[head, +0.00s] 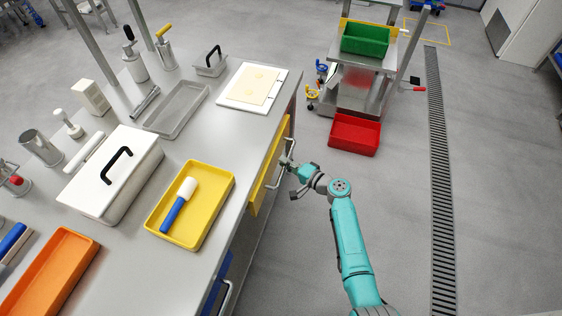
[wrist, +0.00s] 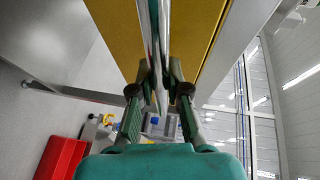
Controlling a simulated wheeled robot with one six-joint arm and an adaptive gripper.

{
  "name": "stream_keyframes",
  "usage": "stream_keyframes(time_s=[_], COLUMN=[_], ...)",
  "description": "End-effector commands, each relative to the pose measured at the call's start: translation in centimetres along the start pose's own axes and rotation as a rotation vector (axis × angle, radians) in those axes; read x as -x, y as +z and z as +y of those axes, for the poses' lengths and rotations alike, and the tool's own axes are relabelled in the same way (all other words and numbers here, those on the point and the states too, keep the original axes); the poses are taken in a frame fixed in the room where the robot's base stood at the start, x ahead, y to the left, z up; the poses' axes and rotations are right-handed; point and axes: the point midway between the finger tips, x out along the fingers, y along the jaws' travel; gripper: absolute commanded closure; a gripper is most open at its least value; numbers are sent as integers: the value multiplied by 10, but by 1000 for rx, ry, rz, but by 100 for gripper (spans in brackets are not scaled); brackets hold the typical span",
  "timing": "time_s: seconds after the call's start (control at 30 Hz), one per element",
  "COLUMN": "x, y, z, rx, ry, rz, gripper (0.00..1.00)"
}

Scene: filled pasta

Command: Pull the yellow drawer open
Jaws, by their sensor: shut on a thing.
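The yellow drawer (head: 264,178) is in the side of the steel table, in the head view. Its front looks nearly flush with the table side. A metal bar handle (head: 283,172) stands out from it. My gripper (head: 289,164) is at the handle, at the right side of the table. In the wrist view the yellow drawer front (wrist: 200,30) fills the top. The handle (wrist: 157,45) runs between the two fingers of my gripper (wrist: 158,90), which are shut on it. The drawer's inside is hidden.
The steel table (head: 225,125) carries a yellow tray (head: 226,186), a white lidded box (head: 142,180) and other items. A blue drawer (head: 217,283) lies nearer. A red bin (head: 355,135) stands on the floor by a cart.

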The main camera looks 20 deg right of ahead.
Motion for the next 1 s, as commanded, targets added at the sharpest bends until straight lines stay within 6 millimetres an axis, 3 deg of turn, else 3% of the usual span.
stream_keyframes(time_s=[0.7,1.0], x=[167,214], y=[-70,-88], z=[37,47], rx=[-2,-2], ry=[2,2], rz=[7,3], gripper=[100,100])
